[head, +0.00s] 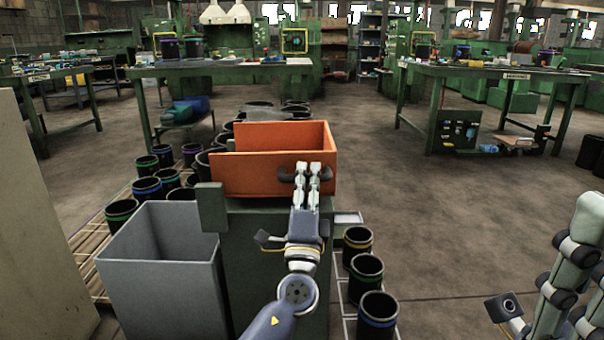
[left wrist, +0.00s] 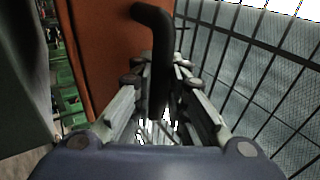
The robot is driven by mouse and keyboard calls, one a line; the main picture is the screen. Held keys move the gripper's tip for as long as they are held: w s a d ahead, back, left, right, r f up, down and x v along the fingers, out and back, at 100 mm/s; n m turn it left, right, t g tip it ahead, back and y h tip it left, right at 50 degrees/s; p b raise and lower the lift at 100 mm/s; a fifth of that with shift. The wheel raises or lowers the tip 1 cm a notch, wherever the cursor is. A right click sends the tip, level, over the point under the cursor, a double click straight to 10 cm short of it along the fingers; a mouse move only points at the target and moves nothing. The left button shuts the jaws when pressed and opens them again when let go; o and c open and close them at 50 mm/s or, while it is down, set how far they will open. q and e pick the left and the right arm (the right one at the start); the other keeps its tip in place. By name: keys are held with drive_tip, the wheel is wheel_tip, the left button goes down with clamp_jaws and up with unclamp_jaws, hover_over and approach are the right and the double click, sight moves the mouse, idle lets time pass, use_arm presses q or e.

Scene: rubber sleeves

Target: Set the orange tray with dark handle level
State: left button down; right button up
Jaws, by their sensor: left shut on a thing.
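The orange tray (head: 245,174) rests at the top of a dark grey-green stand (head: 262,265) in the head view. Its near wall's top edge looks almost horizontal; I cannot tell whether it is exactly level. The dark handle (head: 285,177) is on the near wall, partly hidden by my left gripper (head: 307,172). In the left wrist view, the handle (left wrist: 153,22) runs down between the fingers of my left gripper (left wrist: 158,72), which is shut on it. The orange wall (left wrist: 97,50) is beside it. My right arm shows at the right edge of the head view, but its fingertips do not.
A grey open bin (head: 160,285) stands left of the stand. Black rubber sleeves with coloured bands stand on the left (head: 147,189) and right (head: 364,273) of the stand. Green workbenches (head: 470,75) stand farther back. The floor (head: 440,220) at right is clear.

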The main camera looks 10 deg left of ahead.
use_arm(q)
drive_tip(key=shift+d+f+m+h, duration=0.1)
drive_tip(key=shift+f+m+h, duration=0.3)
drive_tip(key=shift+m, duration=0.1)
drive_tip(key=shift+f, duration=0.15)
drive_tip(key=c, duration=1.8)
unclamp_jaws()
drive_tip(key=shift+c, duration=0.2)
drive_tip(key=v, duration=1.2)
